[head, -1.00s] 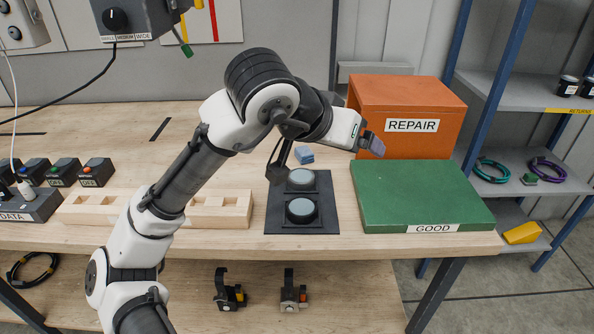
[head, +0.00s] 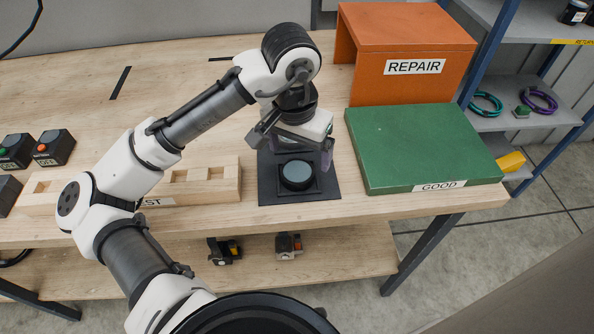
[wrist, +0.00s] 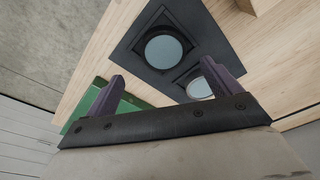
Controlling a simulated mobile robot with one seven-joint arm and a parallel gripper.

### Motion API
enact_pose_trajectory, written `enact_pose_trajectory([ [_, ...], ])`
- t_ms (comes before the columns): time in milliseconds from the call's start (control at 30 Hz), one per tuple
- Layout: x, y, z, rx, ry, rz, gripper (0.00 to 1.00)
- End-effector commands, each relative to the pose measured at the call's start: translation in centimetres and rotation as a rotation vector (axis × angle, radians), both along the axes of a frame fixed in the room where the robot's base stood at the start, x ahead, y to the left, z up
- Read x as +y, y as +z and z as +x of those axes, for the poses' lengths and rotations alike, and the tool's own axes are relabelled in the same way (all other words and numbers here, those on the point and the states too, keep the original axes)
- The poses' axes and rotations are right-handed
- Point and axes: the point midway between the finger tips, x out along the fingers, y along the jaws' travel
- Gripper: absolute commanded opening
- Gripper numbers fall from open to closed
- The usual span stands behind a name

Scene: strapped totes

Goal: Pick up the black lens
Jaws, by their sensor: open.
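Two round, dark-rimmed lenses with pale blue-grey glass lie on a square-marked black mat (head: 264,192). The near lens (head: 297,174) is in plain view in the head view. The far one is mostly hidden behind my gripper (head: 325,156) there. The wrist view shows one lens (wrist: 164,50) whole, beyond and between the fingertips. The other lens (wrist: 200,88) is partly covered by the right finger. My gripper has purple fingers, spread apart and empty, above the mat. Height over the lenses is hard to tell.
A green GOOD tray (head: 420,145) lies right of the mat, with an orange REPAIR box (head: 405,40) behind it. A wooden slotted TEST block (head: 210,184) stands left. Black boxes (head: 54,147) sit at far left. The shelf rack (head: 560,87) is at right.

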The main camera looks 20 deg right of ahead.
Motion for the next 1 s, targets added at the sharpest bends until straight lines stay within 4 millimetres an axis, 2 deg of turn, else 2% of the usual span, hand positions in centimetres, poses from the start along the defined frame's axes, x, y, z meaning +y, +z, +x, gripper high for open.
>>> enact_pose_trajectory([
  [267,0.1,-2.1,0.3,0.001,0.001,-0.001,0.90],
  [533,0.1,-5.7,0.7,0.000,0.000,-0.001,0.90],
  [833,0.1,-6.3,0.8,-0.002,-0.001,-0.002,0.90],
  [1000,0.1,-6.3,0.8,-0.001,-0.001,-0.001,0.67],
])
